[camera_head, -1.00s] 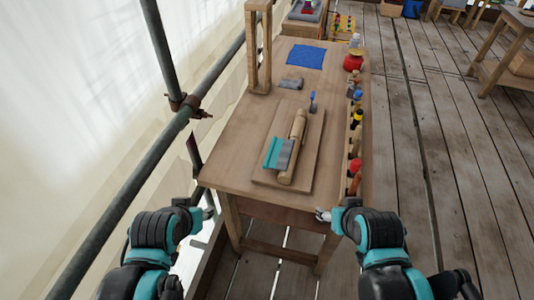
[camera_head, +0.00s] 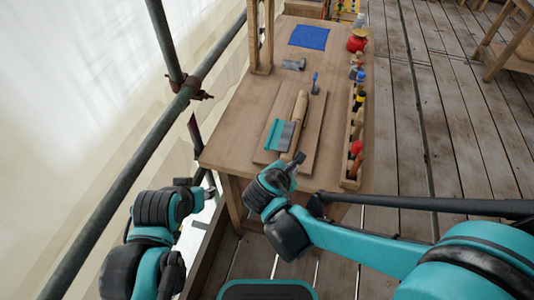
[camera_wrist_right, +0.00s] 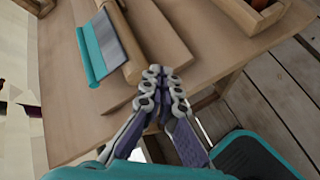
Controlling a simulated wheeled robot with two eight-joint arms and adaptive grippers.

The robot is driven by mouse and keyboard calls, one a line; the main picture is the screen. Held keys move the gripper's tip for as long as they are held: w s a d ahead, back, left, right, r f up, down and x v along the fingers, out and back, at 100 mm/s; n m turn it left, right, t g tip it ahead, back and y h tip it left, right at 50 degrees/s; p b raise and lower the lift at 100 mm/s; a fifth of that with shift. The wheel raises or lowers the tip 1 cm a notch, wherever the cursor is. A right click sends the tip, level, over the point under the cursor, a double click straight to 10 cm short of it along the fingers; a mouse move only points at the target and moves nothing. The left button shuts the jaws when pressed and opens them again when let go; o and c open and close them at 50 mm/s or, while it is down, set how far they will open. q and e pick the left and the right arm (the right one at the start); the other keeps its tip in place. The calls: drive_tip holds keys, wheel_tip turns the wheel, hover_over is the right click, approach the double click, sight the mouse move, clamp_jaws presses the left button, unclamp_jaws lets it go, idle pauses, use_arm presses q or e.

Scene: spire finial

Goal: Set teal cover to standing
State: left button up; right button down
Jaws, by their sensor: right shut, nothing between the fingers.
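The teal cover (camera_head: 273,134) lies on a wooden board (camera_head: 310,137) near the front of the table, beside a grey plate (camera_head: 286,136) and a wooden cylinder (camera_head: 299,108). It also shows at the upper left of the right wrist view (camera_wrist_right: 92,52). My right gripper (camera_head: 296,160) is at the near edge of the board, just short of the cover and the cylinder. In the wrist view its fingers (camera_wrist_right: 162,78) are shut and empty. My left gripper (camera_head: 208,190) is low at the table's front left corner, too small to read.
A wooden rack (camera_head: 352,150) of several tools and bottles runs along the table's right edge. A grey block (camera_head: 293,64), a blue mat (camera_head: 309,37) and a wooden frame (camera_head: 262,40) are farther back. A scaffold pipe (camera_head: 160,130) runs left.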

sight(267, 159)
drive_tip(key=a+f+n+t, duration=0.2)
drive_tip(key=a+n+t, duration=0.2)
drive_tip(key=a+n, duration=0.75)
drive_tip(key=shift+h, duration=0.3)
drive_tip(key=b+x, duration=0.1)
drive_tip(key=x, duration=0.2)
drive_tip(key=b+x, duration=0.1)
drive_tip(key=x, duration=0.2)
drive_tip(key=d+b+x, duration=0.1)
drive_tip(key=x, duration=0.2)
drive_tip(key=shift+s+r, duration=0.1)
drive_tip(key=shift+r, duration=0.15)
drive_tip(key=shift+w, duration=0.4)
drive_tip(key=shift+w, duration=0.1)
